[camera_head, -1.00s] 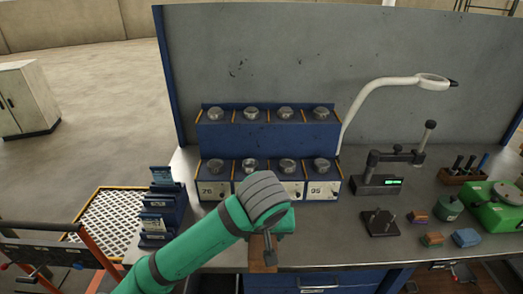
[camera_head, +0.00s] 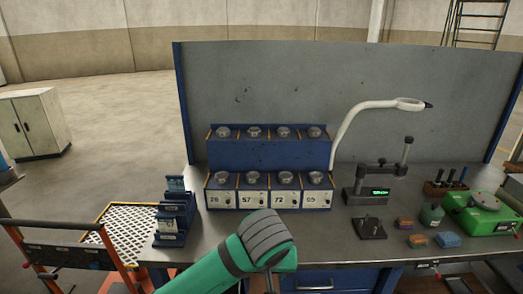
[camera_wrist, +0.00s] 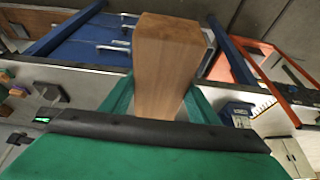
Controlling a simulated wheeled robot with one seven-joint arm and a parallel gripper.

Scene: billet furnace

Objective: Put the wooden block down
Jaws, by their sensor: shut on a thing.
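The wooden block (camera_wrist: 165,60) is a long light-brown bar that fills the upper middle of the wrist view. My gripper (camera_wrist: 158,105) is shut on it, with a green finger on each side. In the head view my gripper (camera_head: 268,280) is at the bottom, in front of the bench's front edge, mostly hidden by my green and grey wrist. The block cannot be made out there. The grey workbench top (camera_head: 330,240) lies beyond my wrist.
A blue rack with numbered units (camera_head: 268,180) stands at the back of the bench. A blue file holder (camera_head: 173,218) is at left, a dark pin stand (camera_head: 369,229) and small coloured blocks (camera_head: 448,240) at right. An orange-framed cart (camera_head: 65,255) stands left of the bench.

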